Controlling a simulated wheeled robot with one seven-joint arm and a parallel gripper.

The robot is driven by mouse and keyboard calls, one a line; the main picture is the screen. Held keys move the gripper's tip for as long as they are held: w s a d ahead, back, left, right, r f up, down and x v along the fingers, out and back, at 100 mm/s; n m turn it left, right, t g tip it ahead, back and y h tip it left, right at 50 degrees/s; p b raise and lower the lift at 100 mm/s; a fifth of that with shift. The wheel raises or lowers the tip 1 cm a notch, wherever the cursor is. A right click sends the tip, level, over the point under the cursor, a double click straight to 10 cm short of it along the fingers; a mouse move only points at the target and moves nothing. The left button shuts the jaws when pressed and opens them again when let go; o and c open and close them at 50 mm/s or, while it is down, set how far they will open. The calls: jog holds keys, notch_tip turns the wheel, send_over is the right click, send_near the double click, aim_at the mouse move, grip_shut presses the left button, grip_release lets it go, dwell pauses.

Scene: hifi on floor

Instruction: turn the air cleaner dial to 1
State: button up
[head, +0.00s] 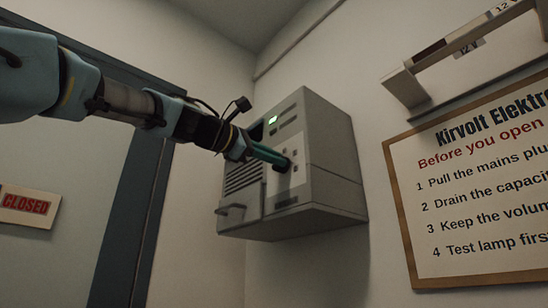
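The air cleaner (328,148) is a grey box mounted on the wall in the middle of the head view. Its front has a small lit green display (273,120), slatted vents and a light panel with small dark marks. My arm reaches in from the left. My gripper (284,164) has its tip at that front panel, over a small dark part that looks like the dial (282,168). The fingers look close together, but I cannot tell whether they grip the dial. The dial's setting is hidden or too small to read.
A framed notice (470,190) hangs on the wall at the right, below a pale bracket or shelf (405,88). A CLOSED sign (28,206) is on a door at the left. A handle (231,211) juts from the cleaner's lower left. The wall below the cleaner is clear.

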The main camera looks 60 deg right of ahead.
jog(key=o, duration=0.4)
jog(key=b+v, duration=0.5)
jog(key=v, duration=0.5)
jog(key=shift+w+a, duration=0.1)
jog(key=shift+a, duration=0.3)
